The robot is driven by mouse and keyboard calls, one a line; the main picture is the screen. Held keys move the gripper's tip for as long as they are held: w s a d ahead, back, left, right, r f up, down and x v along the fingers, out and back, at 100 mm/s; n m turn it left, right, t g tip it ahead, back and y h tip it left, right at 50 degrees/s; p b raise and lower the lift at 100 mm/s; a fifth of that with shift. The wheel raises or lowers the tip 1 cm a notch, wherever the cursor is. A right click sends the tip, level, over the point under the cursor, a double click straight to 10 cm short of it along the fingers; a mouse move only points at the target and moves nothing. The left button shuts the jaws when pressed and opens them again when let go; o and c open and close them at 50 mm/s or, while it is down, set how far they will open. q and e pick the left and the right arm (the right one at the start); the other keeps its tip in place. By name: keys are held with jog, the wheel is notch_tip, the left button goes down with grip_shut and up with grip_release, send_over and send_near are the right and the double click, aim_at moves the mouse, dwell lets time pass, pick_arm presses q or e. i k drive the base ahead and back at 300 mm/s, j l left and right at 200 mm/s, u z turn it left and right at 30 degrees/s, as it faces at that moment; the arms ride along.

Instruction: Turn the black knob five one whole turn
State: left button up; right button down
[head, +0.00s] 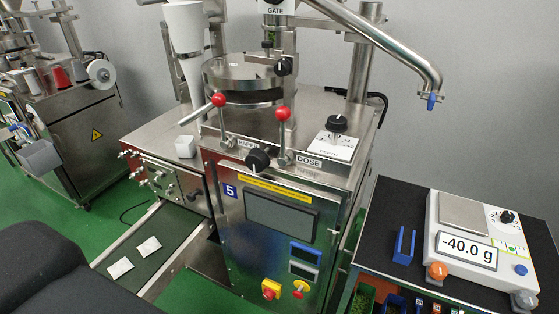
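The steel machine (222,180) in the middle has a blue plate with a white 5 (230,191) on its front. A black knob (258,159) with a pale pointer mark sits at the top front edge, between two red-ball levers. The mark points roughly downward. A second black knob (337,123) stands on a white dial plate (335,147) behind the DOSE label (308,162). I cannot tell from the picture alone which knob is called five. Neither of my grippers is in view, and nothing touches either knob.
Red-ball levers (219,101) and (283,113) stand close to the front knob. A steel pipe (405,55) with a blue tip reaches over the right. A scale (470,238) reading -40.0 g and a blue holder (403,246) sit on the black side table (386,212).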

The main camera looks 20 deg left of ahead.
aim_at(257, 160)
jog(key=i+l, duration=0.1)
jog(key=l, duration=0.8)
jog(key=i+l+u, duration=0.1)
jog(key=l+u, duration=0.2)
jog(key=u, duration=1.35)
